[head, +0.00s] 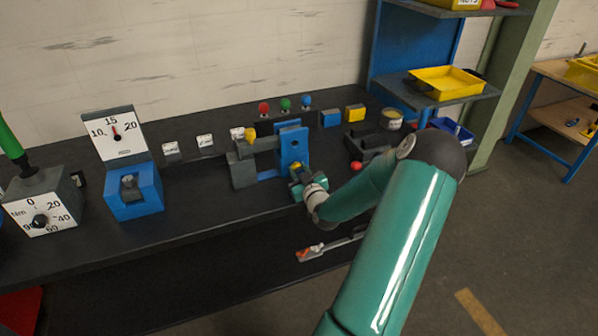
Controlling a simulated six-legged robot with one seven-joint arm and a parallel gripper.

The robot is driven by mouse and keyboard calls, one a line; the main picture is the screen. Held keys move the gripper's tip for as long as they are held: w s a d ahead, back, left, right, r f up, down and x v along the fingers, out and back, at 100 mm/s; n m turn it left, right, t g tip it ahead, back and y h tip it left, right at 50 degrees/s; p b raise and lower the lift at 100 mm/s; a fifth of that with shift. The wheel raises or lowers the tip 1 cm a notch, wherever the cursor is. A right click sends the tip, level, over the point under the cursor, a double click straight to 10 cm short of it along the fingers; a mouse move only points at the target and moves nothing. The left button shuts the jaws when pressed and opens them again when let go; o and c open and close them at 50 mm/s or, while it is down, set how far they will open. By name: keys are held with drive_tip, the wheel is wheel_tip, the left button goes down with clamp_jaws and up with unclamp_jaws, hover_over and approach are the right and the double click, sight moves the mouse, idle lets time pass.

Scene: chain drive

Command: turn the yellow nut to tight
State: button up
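A small yellow piece (250,134), which may be the yellow nut, sits at the top left of a grey and blue fixture on the dark bench. The fixture has a grey block (243,172) on the left and an upright blue plate (292,148) with a hole on the right. My gripper (297,178) is low, at the front right of the blue plate, apart from the yellow piece. A yellow spot shows at its tip; I cannot tell what it is. The fingers are too small to show whether they are open or shut.
A blue stand with a dial (118,135) and a grey box with a black knob (40,221) stand at the left. Red, green and blue knobs (286,104) are behind the fixture. A dark vise-like block (370,145) is to the right. A tool (330,245) lies on the lower shelf.

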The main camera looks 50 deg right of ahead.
drive_tip(key=c, duration=0.4)
drive_tip(key=shift+c, duration=0.2)
drive_tip(key=shift+m, duration=0.4)
drive_tip(key=shift+f+m, duration=0.1)
drive_tip(key=shift+m, duration=2.6)
drive_tip(key=o, duration=1)
drive_tip(key=shift+s, duration=0.15)
drive_tip(key=v, duration=1.3)
drive_tip(key=shift+s+a, duration=0.15)
drive_tip(key=shift+s, duration=0.1)
